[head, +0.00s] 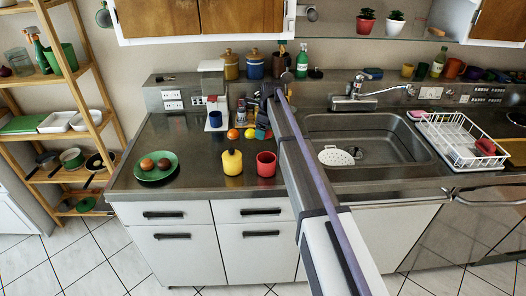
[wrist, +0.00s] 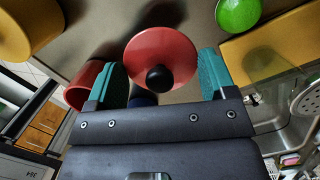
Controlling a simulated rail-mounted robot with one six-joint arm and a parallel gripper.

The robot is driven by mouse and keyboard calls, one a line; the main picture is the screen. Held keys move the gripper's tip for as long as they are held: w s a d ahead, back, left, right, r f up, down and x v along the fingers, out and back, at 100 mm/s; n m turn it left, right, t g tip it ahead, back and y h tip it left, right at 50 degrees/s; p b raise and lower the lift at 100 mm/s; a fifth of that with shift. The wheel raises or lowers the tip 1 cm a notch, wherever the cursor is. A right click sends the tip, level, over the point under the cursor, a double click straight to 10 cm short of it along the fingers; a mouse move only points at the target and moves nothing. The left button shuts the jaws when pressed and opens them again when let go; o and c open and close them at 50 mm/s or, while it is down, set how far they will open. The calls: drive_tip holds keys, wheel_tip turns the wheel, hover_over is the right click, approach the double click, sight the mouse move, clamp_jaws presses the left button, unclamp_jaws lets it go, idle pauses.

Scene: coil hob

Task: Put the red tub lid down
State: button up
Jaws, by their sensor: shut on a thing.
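The red tub lid (wrist: 163,50) is a round red disc with a black knob (wrist: 159,78), seen in the wrist view. My gripper (wrist: 160,75) is shut on it, with a teal finger pad on each side of the disc. In the head view my gripper (head: 262,131) is over the counter behind the red tub, largely hidden by my arm, and I cannot make out the lid there. The red tub (head: 266,165) stands upright near the counter's front edge; it also shows in the wrist view (wrist: 78,92), left of the lid, partly hidden by a finger.
A yellow lidded pot (head: 232,162) stands left of the red tub. An orange (head: 233,134) and other small items lie behind. A green plate (head: 156,166) with two round items is farther left. The sink (head: 385,140) is to the right. Bare counter (head: 200,178) lies between plate and pot.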

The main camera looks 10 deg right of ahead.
sight(263, 149)
wheel_tip(263, 149, down, 7)
drive_tip(key=b, duration=0.5)
drive_tip(key=shift+f, duration=0.2)
drive_tip(key=shift+r, duration=0.3)
drive_tip(key=shift+f, duration=0.3)
drive_tip(key=o, duration=0.9)
drive_tip(key=shift+r, duration=0.15)
drive_tip(key=shift+c, duration=0.2)
drive_tip(key=shift+r, duration=0.1)
